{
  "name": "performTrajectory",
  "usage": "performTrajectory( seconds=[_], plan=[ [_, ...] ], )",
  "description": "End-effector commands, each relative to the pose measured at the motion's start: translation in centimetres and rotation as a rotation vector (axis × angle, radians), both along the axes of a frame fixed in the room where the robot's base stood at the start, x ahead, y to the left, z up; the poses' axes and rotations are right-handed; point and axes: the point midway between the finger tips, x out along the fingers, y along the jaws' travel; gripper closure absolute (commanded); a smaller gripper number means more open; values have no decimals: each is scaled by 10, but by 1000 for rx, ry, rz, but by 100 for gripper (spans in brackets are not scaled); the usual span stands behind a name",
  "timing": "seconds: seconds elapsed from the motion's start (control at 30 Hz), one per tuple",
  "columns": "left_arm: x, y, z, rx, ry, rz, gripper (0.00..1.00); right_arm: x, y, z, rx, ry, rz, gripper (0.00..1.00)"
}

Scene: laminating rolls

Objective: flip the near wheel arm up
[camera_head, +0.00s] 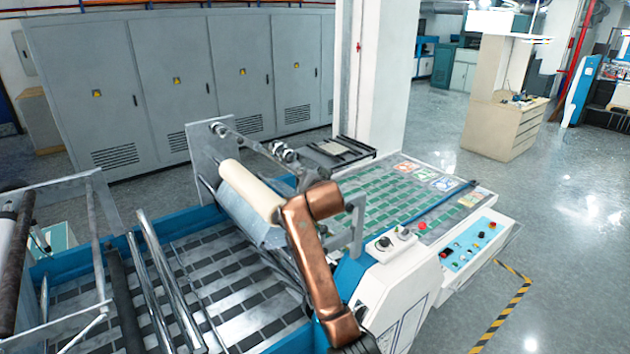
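The laminating machine has a cream roll (250,191) across its middle. A metal bar with shiny wheels (283,152) runs from the upright grey plate (205,148) at the far side toward the roll's near end. A grey bracket (356,222) stands at the near side. I cannot clearly make out the near wheel arm; my copper-coloured arm covers much of that area. This arm, which looks like my right one, rises from the bottom and bends at the roll's near end. Its gripper is hidden or merges with dark parts there. My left gripper is out of view.
A control panel (467,248) with buttons and a printed sheet bed (385,200) lie to the right. Metal rods (165,275) and a frame are at the left. Grey cabinets (170,85) and a white pillar (372,75) stand behind. The floor at right is open.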

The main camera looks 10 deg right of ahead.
Motion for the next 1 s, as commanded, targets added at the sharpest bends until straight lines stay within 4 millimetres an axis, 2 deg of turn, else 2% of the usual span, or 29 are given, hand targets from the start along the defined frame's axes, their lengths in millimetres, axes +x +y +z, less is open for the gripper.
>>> performTrajectory(
  seconds=[0.2, 0.43, 0.6, 0.87, 0.93, 1.0],
  plan=[
    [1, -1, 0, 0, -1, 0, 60, -46, 6, 13, 1, -2, 2, 61],
    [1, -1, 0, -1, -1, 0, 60, -79, 8, 23, 0, -1, 0, 61],
    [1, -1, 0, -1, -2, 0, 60, -87, 9, 25, 0, -1, 0, 61],
    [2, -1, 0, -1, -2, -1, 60, -87, 9, 25, 0, 0, -1, 61],
    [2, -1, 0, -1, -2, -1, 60, -87, 7, 21, -2, 5, -2, 61],
    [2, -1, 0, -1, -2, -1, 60, -88, 2, 7, -9, 21, -3, 61]
  ],
)
